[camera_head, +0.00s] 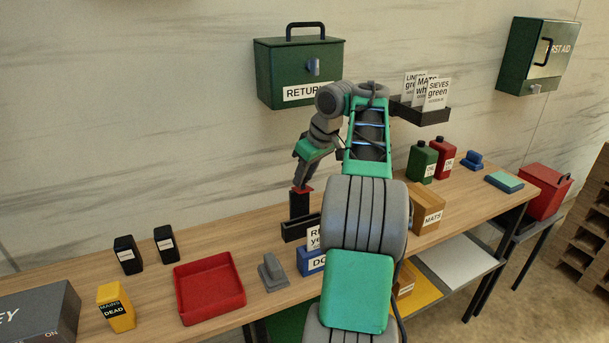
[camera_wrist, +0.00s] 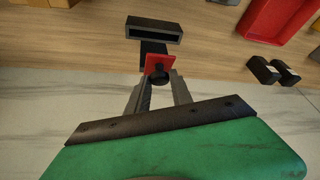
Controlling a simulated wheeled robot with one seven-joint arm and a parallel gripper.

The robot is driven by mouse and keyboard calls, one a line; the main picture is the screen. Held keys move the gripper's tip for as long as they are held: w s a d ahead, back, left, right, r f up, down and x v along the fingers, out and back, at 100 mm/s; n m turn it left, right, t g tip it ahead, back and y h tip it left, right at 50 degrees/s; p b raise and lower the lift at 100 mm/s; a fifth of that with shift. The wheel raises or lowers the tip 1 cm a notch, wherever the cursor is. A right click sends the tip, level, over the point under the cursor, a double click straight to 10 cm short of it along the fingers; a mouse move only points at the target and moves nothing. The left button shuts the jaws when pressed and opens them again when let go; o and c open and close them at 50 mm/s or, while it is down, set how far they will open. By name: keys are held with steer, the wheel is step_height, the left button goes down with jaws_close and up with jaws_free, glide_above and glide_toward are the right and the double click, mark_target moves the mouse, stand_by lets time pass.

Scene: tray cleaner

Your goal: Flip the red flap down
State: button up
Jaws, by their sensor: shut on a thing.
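The red flap (camera_wrist: 158,64) is a small red plate at the top of a black post, which rises beside a dark slotted holder (camera_wrist: 154,30). In the head view the red flap (camera_head: 301,189) shows as a thin red strip on top of the black post (camera_head: 299,206). My gripper (camera_wrist: 160,80) is right at the flap, with its two grey fingers closed around a small dark knob (camera_wrist: 160,74) on the flap's face. In the head view my gripper (camera_head: 303,180) points down onto the flap from above. The fingertips are partly hidden there.
A red tray (camera_head: 240,299), a grey block (camera_head: 272,272) and a blue labelled box (camera_head: 311,262) stand nearby on the wooden bench. A green RETURN box (camera_head: 262,75) hangs on the wall behind.

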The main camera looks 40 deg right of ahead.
jaws_close()
steer(key=shift+s+f+b, duration=0.1)
steer(key=shift+f+b, duration=0.3)
steer(key=shift+b, duration=0.5)
steer(key=b, duration=0.2)
steer(key=f+t+b, duration=0.1)
steer(key=b, duration=0.1)
steer(key=shift+s+a+t, duration=0.1)
steer(key=shift+s+t, duration=0.2)
steer(key=b, duration=0.2)
steer(key=t+b, duration=0.1)
steer(key=b, duration=0.1)
steer(key=shift+s+a+t+h, duration=0.15)
steer(key=shift+s+t+h, duration=0.15)
steer(key=shift+s+h, duration=0.1)
steer(key=shift+r, duration=0.25)
steer(key=o, duration=1)
jaws_free()
